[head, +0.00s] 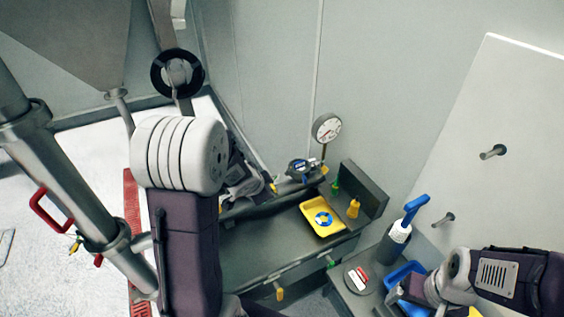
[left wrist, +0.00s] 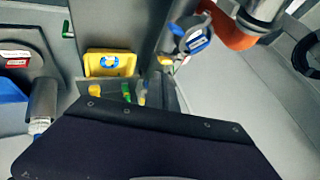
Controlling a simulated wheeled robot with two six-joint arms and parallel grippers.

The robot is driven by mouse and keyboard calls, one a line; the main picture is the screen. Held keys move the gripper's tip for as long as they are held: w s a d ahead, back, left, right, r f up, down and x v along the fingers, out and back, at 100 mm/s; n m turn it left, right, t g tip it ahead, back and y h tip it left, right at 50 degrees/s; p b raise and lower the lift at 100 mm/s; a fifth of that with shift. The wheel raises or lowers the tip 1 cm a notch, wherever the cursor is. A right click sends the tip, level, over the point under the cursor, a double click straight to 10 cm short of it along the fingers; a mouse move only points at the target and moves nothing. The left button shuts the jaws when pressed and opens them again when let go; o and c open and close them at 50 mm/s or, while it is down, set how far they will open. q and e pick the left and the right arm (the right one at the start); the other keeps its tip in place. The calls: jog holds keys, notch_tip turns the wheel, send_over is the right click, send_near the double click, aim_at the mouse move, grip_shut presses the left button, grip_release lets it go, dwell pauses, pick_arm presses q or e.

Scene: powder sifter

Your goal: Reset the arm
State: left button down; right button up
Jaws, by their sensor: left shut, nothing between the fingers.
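My left arm rises through the middle of the head view. Its gripper (head: 250,184) shows partly behind the white joint, over the left end of the grey bench (head: 262,258), shut and empty. In the left wrist view a dark panel of my arm fills the lower part, and the fingers do not show. My right arm comes in at the lower right of the head view. Its gripper (head: 408,292) is low by a blue bin (head: 398,273), and its finger opening is unclear.
A yellow tray (head: 309,224) with a blue-and-white round piece lies on the bench. A dial gauge (head: 326,128) and a blue-and-black device (head: 303,169) stand behind it. A steel pipe (head: 62,170) with a red handle is at left.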

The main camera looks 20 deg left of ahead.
pick_arm(q)
jog(key=d+f+b, duration=0.6)
jog(key=f+b, duration=0.1)
jog(key=b, duration=0.2)
jog(key=s+d+f+n+g, duration=0.2)
jog(key=s+n+g, duration=0.1)
jog(key=s, duration=0.5)
jog(key=s+d+f+n+g+h+b, duration=0.1)
jog(key=s+d+f+n+g, duration=0.1)
jog(key=s+n, duration=0.3)
jog(key=s+f+g, duration=0.1)
jog(key=s, duration=0.3)
jog(key=shift+f, duration=0.3)
jog(key=shift+s, duration=0.25)
